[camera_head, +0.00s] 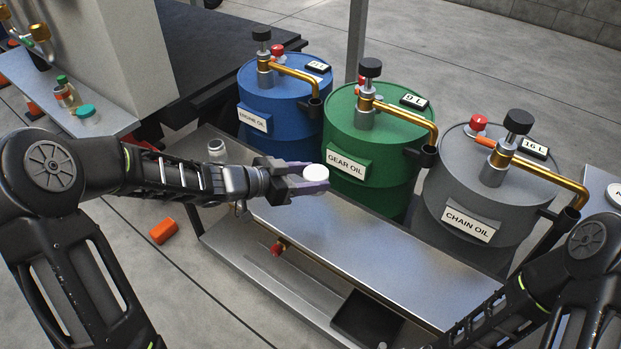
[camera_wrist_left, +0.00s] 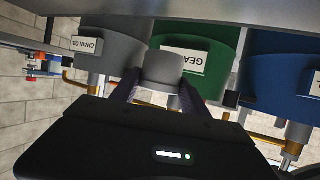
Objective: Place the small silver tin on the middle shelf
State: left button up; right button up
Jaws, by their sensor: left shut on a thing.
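My left gripper (camera_head: 300,186) is shut on a small tin (camera_head: 316,176) with a white top. It holds the tin above the silver bench top (camera_head: 370,252), in front of the green drum. In the left wrist view the tin (camera_wrist_left: 163,68) shows as a plain grey cylinder between the two fingers (camera_wrist_left: 160,92). The bench has a lower shelf (camera_head: 240,262) under its top; I cannot tell which level is the middle shelf. My right arm enters at the lower right, and its gripper is out of view.
Blue (camera_head: 285,105), green (camera_head: 350,185) and grey (camera_head: 450,185) oil drums with brass taps stand behind the bench. A small jar (camera_head: 216,150) stands at the bench's left end. A side shelf (camera_head: 65,100) holds bottles. An orange object (camera_head: 163,231) lies on the floor.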

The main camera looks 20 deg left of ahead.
pick_arm(q)
jog(key=shift+r, duration=0.1)
dwell(0.4)
jog(key=shift+n+t+y, duration=0.4)
jog(key=shift+n+t, duration=0.1)
jog(key=r+p, duration=0.2)
jog(key=w+d+r+p, duration=0.1)
jog(key=r+p, duration=0.1)
jog(key=r, duration=0.1)
jog(key=d+r+p, duration=0.1)
jog(key=r+p, duration=0.1)
jog(key=r, duration=0.1)
jog(key=shift+w, duration=0.25)
notch_tip(320, 180, up, 6)
jog(key=w+n+t+y+p, duration=0.1)
jog(key=w+n+y+p, duration=0.15)
jog(key=p, duration=0.45)
notch_tip(320, 180, up, 5)
jog(key=n+t+y+p, duration=0.1)
jog(key=n+y+p, duration=0.2)
jog(key=p, duration=0.4)
send_over(320, 172)
jog(key=w+a, duration=0.2)
jog(key=s+a+n+y+p, duration=0.1)
jog(key=p, duration=0.1)
jog(key=s+a+f+n+t+y+p, duration=0.1)
jog(key=a+y, duration=0.1)
jog(key=shift+s+a+p, duration=0.15)
jog(key=shift+a+p, duration=0.15)
jog(key=shift+p, duration=0.05)
